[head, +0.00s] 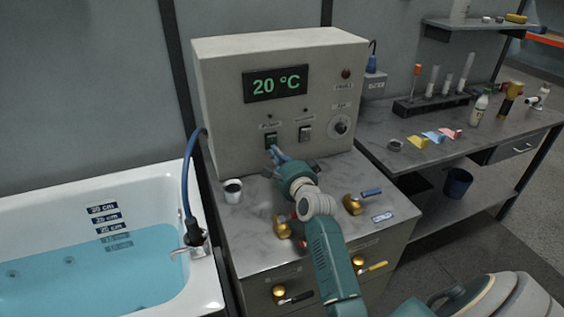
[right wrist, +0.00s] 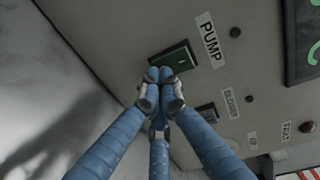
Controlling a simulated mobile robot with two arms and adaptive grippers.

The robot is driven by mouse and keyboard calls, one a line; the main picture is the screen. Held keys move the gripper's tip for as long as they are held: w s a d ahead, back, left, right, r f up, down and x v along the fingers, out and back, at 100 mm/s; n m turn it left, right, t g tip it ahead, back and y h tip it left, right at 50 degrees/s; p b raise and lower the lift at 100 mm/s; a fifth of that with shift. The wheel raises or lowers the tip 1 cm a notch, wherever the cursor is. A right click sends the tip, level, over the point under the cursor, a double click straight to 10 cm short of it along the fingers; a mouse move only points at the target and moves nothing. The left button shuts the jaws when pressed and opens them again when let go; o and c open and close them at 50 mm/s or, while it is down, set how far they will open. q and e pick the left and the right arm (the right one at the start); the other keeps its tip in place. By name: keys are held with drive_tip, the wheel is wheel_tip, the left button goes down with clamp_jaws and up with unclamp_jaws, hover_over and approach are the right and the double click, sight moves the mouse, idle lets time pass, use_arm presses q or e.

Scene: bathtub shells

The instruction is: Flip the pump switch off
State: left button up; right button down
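The pump switch (head: 271,138) is a dark rocker on the front of the grey control box (head: 225,100), under a small label. In the right wrist view the pump switch (right wrist: 176,58) sits in a dark frame beside a "PUMP" label (right wrist: 210,40), with a greenish face. My right gripper (head: 273,151) has its blue fingers drawn together just below the switch. In the right wrist view the right gripper's fingertips (right wrist: 160,76) meet at the switch's lower edge and hide part of it; I cannot tell if they touch it. Nothing shows between them. My left gripper is not in view.
A second switch (head: 305,132) and a round knob (head: 341,126) are to the right. A white cup (head: 233,191) and brass valves (head: 282,226) stand on the counter below. A water-filled tub (head: 208,284) is at left, a side bench (head: 415,160) at right.

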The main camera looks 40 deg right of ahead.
drive_tip(key=v, duration=1.1)
drive_tip(key=shift+s+a, duration=0.2)
drive_tip(key=shift+f, duration=0.1)
